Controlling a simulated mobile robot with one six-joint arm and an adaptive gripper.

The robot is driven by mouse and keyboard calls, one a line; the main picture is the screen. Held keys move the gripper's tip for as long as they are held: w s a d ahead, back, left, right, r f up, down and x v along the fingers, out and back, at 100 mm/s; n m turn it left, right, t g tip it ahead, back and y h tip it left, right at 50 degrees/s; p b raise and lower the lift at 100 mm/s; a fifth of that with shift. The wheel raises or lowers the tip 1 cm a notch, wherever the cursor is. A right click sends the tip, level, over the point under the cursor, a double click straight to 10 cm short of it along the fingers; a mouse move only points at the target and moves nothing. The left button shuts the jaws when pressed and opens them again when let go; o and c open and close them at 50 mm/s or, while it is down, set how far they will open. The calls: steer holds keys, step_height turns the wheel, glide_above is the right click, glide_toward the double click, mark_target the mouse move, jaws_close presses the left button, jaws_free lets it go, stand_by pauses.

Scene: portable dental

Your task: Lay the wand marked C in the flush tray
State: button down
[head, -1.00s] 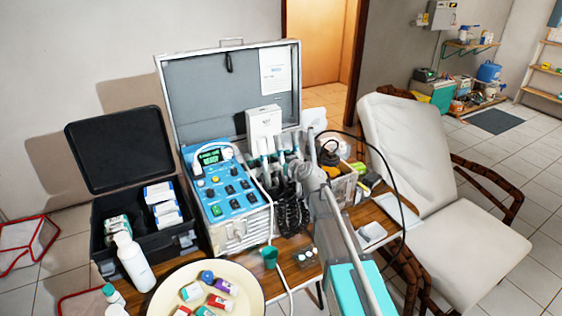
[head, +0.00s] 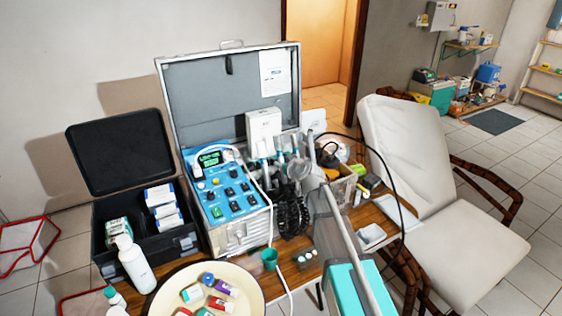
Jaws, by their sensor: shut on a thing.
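Several white and teal wands (head: 263,150) stand in a row at the front right of the open metal case, in front of a white box. My gripper (head: 299,169) is at the right end of this row, partly hidden by my own grey arm. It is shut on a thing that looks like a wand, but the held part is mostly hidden. No letter can be read on any wand. A small pale tray (head: 371,234) lies on the table right of my arm; I cannot tell whether it is the flush tray.
A blue control panel (head: 222,190) stands left of the wands, with black coiled hoses (head: 291,216) below them. A box of supplies (head: 343,187) stands to the right.

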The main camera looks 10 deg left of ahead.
mark_target(280, 147)
steer(key=shift+w+a+r+p, duration=0.2)
steer(key=shift+w+r+p, duration=0.1)
steer(key=shift+r+p, duration=0.7)
steer(key=shift+w+a+r+p, duration=0.25)
steer(key=shift+w+r+p, duration=0.1)
steer(key=shift+r+p, duration=0.6)
steer(key=shift+w+a+r+p, duration=0.2)
steer(key=shift+w+r+p, duration=0.1)
steer(key=shift+r+p, duration=0.7)
steer(key=shift+s, duration=0.1)
